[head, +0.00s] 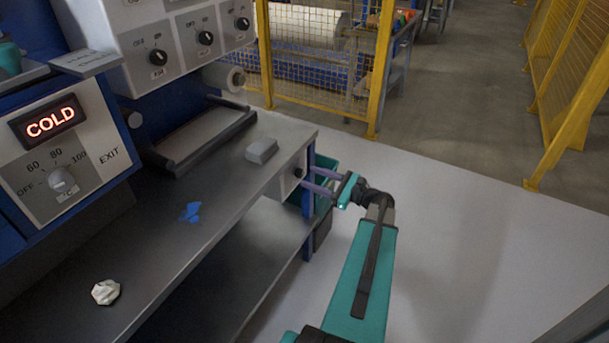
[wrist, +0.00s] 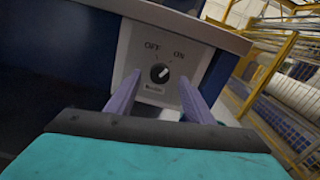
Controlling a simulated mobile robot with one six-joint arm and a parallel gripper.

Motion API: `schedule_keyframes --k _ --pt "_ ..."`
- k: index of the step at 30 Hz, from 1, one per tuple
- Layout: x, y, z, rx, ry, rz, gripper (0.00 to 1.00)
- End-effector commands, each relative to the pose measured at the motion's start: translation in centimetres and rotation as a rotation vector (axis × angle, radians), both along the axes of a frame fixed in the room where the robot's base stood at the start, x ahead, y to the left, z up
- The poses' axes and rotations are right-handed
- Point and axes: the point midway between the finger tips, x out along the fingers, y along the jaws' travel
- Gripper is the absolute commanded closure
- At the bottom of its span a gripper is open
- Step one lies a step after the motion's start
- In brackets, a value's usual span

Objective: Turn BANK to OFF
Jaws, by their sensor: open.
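A black rotary knob (wrist: 159,73) sits on a light grey panel (wrist: 135,55) marked OFF at upper left and ON at upper right. Its white pointer leans up and right, toward ON. The small label under the knob is too blurred to read surely. In the head view the knob (head: 298,172) shows on the end face of the workbench. My gripper (head: 309,178) is open in front of that face. In the wrist view its two purple fingers (wrist: 158,98) stand apart on either side below the knob. I cannot tell whether they touch the panel.
The workbench (head: 225,185) carries a grey block (head: 261,150), a blue patch (head: 190,212) and a crumpled white piece (head: 105,292). A control box (head: 60,150) shows COLD. Three OFF/ON knobs sit on an upper panel (head: 125,45). Open floor lies right of my arm.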

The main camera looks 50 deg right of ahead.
Motion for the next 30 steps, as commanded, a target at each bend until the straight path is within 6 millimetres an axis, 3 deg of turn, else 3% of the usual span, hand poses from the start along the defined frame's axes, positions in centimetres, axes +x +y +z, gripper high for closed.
schedule_keyframes --k 9,21,23,29,30 --pt "3.1 0.8 0.0 0.0 -0.001 0.001 0.52" --pt "3.6 0.9 0.0 0.0 0.0 0.0 0.52" --pt "3.6 0.9 0.0 0.0 0.0 0.0 0.59" --pt "3.6 0.9 0.0 0.0 0.0 0.0 0.93" --pt "3.6 0.9 0.0 0.0 0.0 0.0 0.94"
